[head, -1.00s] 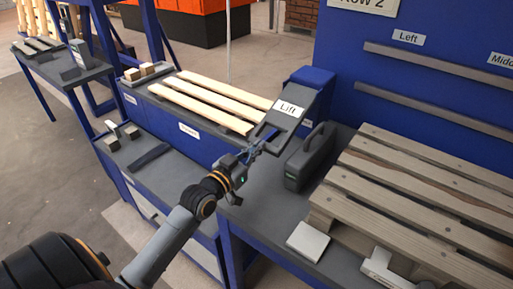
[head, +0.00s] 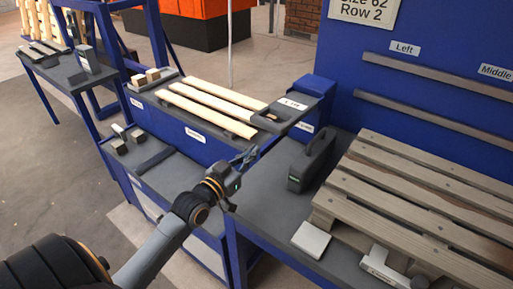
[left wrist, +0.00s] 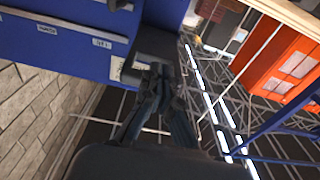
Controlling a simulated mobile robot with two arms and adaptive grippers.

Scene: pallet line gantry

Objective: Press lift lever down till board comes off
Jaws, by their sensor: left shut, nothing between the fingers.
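The lift lever (head: 293,106) is a dark flat plate with a white "Lift" label, at the right end of the blue bench by the blue post. It lies nearly level, its near end by the ends of the light boards (head: 212,108). My left gripper (head: 250,154) is shut and empty, in front of and below the lever in the head view. In the left wrist view the gripper fingers (left wrist: 162,80) point at a dark plate (left wrist: 158,42) that seems to be the lever. I cannot tell whether they touch. My right gripper is not in view.
A grey-brown pallet (head: 430,190) lies on the right table, with a dark upright case (head: 311,158) beside it and a pale flat block (head: 311,240) in front. Small wooden blocks (head: 146,77) sit on the bench's left end. A lower grey shelf runs along the front.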

